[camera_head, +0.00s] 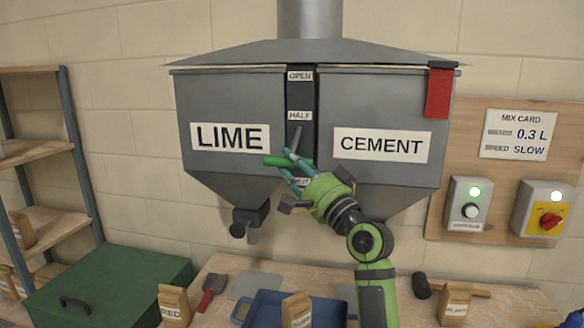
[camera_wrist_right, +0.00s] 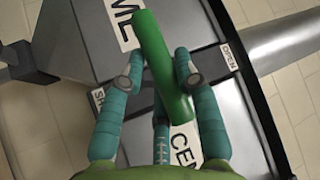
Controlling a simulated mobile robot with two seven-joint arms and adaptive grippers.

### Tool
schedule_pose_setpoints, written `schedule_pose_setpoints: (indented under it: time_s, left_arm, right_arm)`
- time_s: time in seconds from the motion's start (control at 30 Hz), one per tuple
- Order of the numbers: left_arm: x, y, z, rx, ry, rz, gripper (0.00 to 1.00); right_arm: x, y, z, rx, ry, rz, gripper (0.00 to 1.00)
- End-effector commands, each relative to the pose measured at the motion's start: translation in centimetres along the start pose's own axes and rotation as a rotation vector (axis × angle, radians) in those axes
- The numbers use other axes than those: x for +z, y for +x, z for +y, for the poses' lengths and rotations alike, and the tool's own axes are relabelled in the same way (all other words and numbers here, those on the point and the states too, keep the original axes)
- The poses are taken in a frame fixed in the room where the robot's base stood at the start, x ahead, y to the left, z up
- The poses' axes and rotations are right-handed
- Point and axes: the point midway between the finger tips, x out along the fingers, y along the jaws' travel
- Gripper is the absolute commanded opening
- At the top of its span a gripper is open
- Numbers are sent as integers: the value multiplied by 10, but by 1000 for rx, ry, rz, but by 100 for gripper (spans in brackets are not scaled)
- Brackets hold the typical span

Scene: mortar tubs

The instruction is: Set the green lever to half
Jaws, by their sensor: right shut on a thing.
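The green lever handle (camera_head: 280,161) sits low on the dark slotted plate between the LIME and CEMENT bins, below the HALF label (camera_head: 299,115) and near the lowest label. The OPEN label (camera_head: 300,76) is at the top of the plate. My right gripper (camera_head: 291,163) is at the handle, with its fingers shut on it. In the right wrist view the green handle (camera_wrist_right: 160,62) runs between the teal fingers (camera_wrist_right: 157,75). Part of the handle and the lowest label are hidden behind the fingers. My left gripper is not in view.
The LIME bin (camera_head: 200,105) and CEMENT bin (camera_head: 400,105) flank the plate. A red tag (camera_head: 439,94) hangs at the right. Below, the bench holds a blue tray (camera_head: 262,305), paper bags (camera_head: 174,306) and a red-handled trowel (camera_head: 211,288). Control boxes (camera_head: 468,204) are at right.

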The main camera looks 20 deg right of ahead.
Motion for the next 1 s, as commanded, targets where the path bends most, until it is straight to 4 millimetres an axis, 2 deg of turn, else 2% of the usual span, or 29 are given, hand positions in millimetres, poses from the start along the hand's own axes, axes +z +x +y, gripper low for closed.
schedule_pose_setpoints:
  time_s: [0.03,0.2,0.5,0.97,1.0]
  left_arm:
    - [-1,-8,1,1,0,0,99]
    - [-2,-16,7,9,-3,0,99]
    - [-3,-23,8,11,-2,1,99]
    - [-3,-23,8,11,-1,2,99]
    - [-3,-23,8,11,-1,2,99]
  right_arm:
    - [-9,5,-24,-38,-15,17,0]
    - [-15,10,-34,-38,-17,16,0]
    - [-18,16,-40,-35,-10,12,0]
    - [-17,16,-40,-33,-7,9,0]
    - [-17,16,-39,-32,-6,9,35]
